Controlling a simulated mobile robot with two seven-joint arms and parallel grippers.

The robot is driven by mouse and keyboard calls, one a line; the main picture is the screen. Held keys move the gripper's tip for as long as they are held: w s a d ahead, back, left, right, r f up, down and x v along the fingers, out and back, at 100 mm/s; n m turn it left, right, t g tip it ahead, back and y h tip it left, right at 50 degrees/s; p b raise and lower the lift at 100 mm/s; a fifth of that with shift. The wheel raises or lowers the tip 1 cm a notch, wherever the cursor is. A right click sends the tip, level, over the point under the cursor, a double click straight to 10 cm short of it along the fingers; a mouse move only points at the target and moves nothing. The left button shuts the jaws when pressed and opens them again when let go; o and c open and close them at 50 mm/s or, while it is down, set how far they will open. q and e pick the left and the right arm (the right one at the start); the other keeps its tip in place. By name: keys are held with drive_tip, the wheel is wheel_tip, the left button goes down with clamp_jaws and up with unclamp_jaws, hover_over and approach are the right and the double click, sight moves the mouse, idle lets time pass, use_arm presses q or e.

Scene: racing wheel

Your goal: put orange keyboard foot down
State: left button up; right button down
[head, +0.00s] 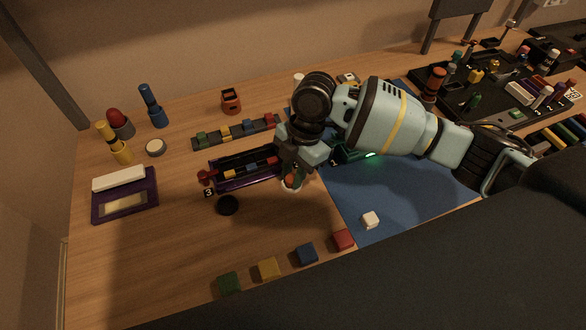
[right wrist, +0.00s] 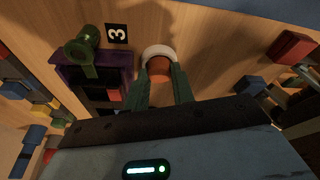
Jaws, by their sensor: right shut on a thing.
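My right gripper (head: 291,176) is low over the table, just right of the purple slotted holder (head: 215,185). In the right wrist view its two dark green fingers (right wrist: 163,88) are shut on a small orange-brown piece, the orange keyboard foot (right wrist: 159,67). A pale round rim (right wrist: 158,50) shows around the far side of the foot. I cannot tell whether the foot rests in or on this rim. The fingers and arm hide much of the foot in the head view. My left gripper is not in view.
A black disc (head: 227,205) lies in front of the holder. Green, yellow (head: 269,268), blue (head: 307,254) and red cubes line the front edge. A block rack (head: 235,131) stands behind. Bare wood lies front left.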

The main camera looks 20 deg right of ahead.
drive_tip(key=shift+f, duration=0.1)
drive_tip(key=c, duration=1.5)
unclamp_jaws()
drive_tip(key=shift+s, duration=0.1)
drive_tip(key=shift+f, duration=0.15)
drive_tip(key=shift+r, duration=0.5)
drive_tip(key=v, duration=1.2)
drive_tip(key=shift+r+p, duration=0.3)
drive_tip(key=shift+p, duration=0.05)
drive_tip(key=shift+f, duration=0.1)
